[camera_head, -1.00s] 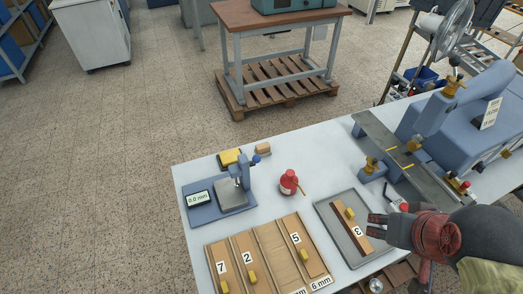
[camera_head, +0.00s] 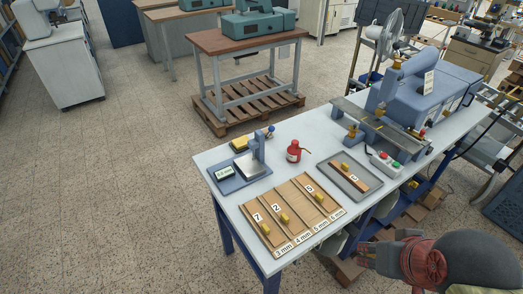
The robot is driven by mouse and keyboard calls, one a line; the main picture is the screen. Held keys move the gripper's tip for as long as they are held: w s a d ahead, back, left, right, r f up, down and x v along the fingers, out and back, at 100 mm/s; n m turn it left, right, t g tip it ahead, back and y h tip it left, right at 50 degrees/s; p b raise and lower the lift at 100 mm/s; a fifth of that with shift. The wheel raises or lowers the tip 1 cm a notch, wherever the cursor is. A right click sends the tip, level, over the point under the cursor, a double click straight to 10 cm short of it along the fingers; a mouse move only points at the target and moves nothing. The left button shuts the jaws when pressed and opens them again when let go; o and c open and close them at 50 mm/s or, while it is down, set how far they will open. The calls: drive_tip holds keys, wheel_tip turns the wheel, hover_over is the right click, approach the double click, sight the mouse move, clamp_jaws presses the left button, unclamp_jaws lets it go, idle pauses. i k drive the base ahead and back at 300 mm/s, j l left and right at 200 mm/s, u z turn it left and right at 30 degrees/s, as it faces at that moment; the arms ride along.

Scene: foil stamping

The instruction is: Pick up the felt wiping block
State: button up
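Either could be the felt wiping block; I cannot tell which at this size. My gripper (camera_head: 364,255) is at the lower right, in front of the table's front edge and far from both blocks. Nothing shows in its fingers. Whether they are open or shut is unclear.
The gauge (camera_head: 239,172), a red bottle (camera_head: 293,152), a slotted wooden board (camera_head: 290,213) and a grey tray (camera_head: 367,191) stand on the table. The blue press (camera_head: 420,91) fills its back right.

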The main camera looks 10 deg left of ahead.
sight(266, 131)
drive_tip(key=k+j+z, duration=0.1)
drive_tip(key=j, duration=0.25)
drive_tip(key=k+j+z, duration=0.1)
drive_tip(key=j, duration=0.3)
drive_tip(key=k+j+z, duration=0.1)
drive_tip(key=j, duration=0.25)
drive_tip(key=k+j+z, duration=0.1)
drive_tip(key=j, duration=0.25)
drive_tip(key=i+j+z, duration=0.1)
drive_tip(key=j, duration=0.4)
drive_tip(key=i+j+z, duration=0.15)
drive_tip(key=j, duration=0.35)
drive_tip(key=i+j+z, duration=0.1)
drive_tip(key=j, duration=0.4)
drive_tip(key=i+j+z, duration=0.1)
drive_tip(key=j, duration=0.4)
drive_tip(key=i+j+z, duration=0.2)
drive_tip(key=i+j, duration=0.5)
drive_tip(key=i, duration=0.15)
